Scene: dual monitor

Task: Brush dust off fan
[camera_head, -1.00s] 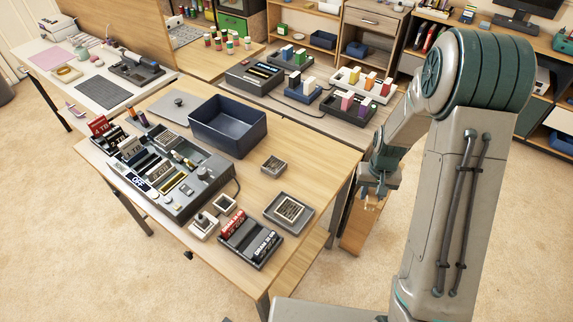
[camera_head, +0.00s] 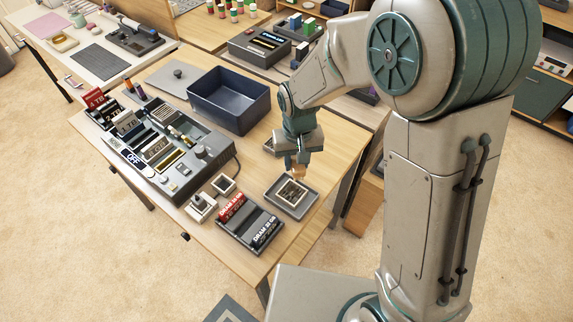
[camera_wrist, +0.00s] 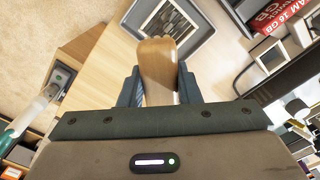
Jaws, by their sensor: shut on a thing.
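The fan (camera_head: 292,192) looks like a square grille with a pale frame, lying flat in a shallow grey tray (camera_head: 270,193) near the table's right edge. In the wrist view the fan (camera_wrist: 172,20) and the tray show at the top, partly hidden. My gripper (camera_head: 297,164) is just above the far side of the tray, pointing down. It is shut on a wooden handle (camera_wrist: 157,62), which appears to be the brush. The handle stands between both fingers. The bristles are hidden, so I cannot tell whether they touch the fan.
A dark blue bin (camera_head: 228,105) stands behind and left of my gripper. A memory stick holder (camera_head: 249,222) is left of the tray. A grey console (camera_head: 180,165) with several modules fills the table's left part.

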